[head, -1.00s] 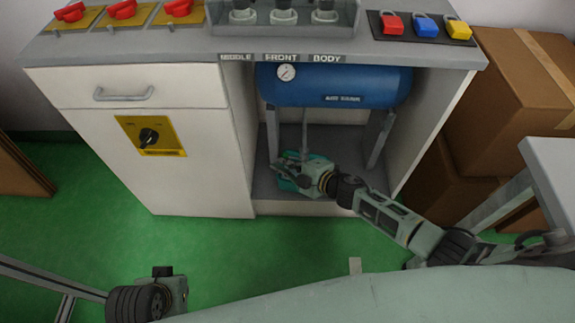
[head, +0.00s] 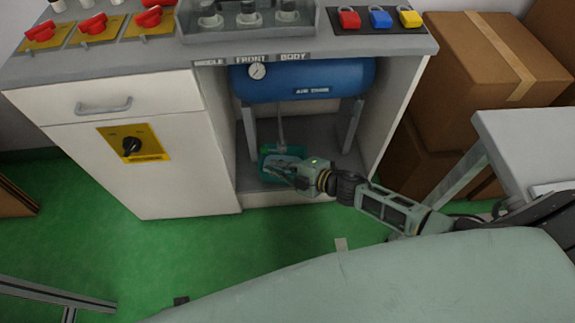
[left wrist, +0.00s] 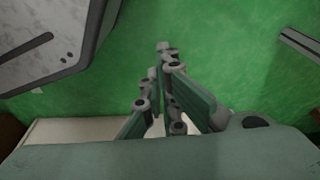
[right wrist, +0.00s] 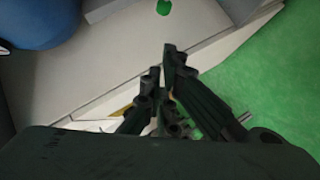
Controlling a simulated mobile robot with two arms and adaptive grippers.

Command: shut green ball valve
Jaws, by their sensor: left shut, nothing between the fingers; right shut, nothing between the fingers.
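A small bright green part (right wrist: 163,7), possibly the valve's handle, shows at the top edge of the right wrist view, cut off by the frame. In the head view, a teal-green body (head: 268,152) sits low in the open cabinet bay, below the blue air tank (head: 300,80). My right gripper (head: 272,169) reaches into the bay in front of it and partly covers it. I cannot tell whether they touch. In the right wrist view its fingers (right wrist: 168,50) are shut and empty, apart from the green part. My left gripper (left wrist: 165,50) is shut and empty over green floor.
The tank's grey legs (head: 352,125) stand on both sides inside the bay. The white cabinet (head: 190,170) with a yellow switch panel (head: 134,146) is left of it. Cardboard boxes (head: 490,70) and a grey table (head: 530,140) are at the right.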

